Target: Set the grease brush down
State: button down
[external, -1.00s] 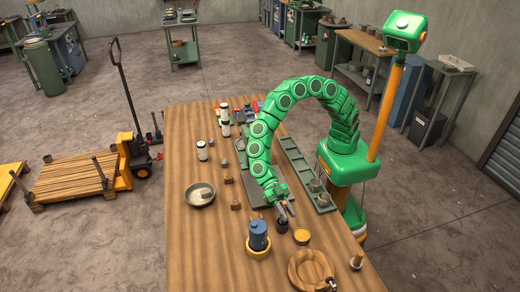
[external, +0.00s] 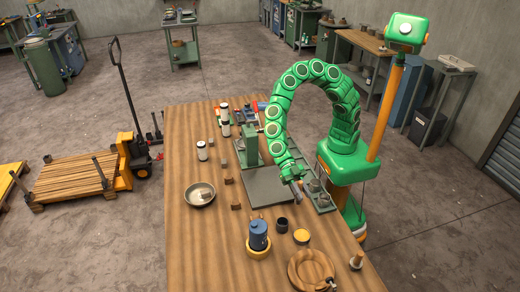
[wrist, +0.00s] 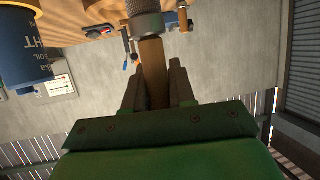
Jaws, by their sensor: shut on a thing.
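My gripper (external: 299,190) hangs above the right part of the wooden table, behind the dark cup and near the grey tray strip. In the wrist view my gripper (wrist: 157,88) is shut on the grease brush (wrist: 151,58), its wooden handle between the two fingers. The brush's grey metal collar (wrist: 145,22) points away from the fingers; its bristle end is cut off by the frame's edge. In the external view the brush is too small to make out clearly. The small dark cup (external: 281,224) stands apart from my gripper.
A blue oil can (external: 258,232) stands in front, with a yellow-topped tin (external: 302,236) and a round wooden dish (external: 311,268) to its right. A metal bowl (external: 200,194) is at left. A green machine (external: 250,155) stands behind. The table's left front is clear.

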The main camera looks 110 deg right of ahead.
jog(key=s+r+g, duration=0.1)
jog(key=s+r, duration=0.1)
jog(key=s, duration=0.7)
jog(key=s+r, duration=0.2)
jog(key=s, duration=0.7)
jog(key=shift+n, duration=0.4)
jog(key=shift+w+a+f, duration=1.3)
jog(key=shift+a+f, duration=0.5)
jog(key=shift+f, duration=0.35)
jog(key=shift+w+a+f, duration=1.25)
jog(key=shift+a+f, duration=0.55)
jog(key=shift+f, duration=0.3)
jog(key=shift+w+a+f, duration=1.3)
jog(key=shift+a+f, duration=0.5)
jog(key=shift+f, duration=0.35)
jog(key=shift+f, duration=0.1)
jog(key=c, duration=0.9)
grip_release()
jog(key=shift+c, duration=0.2)
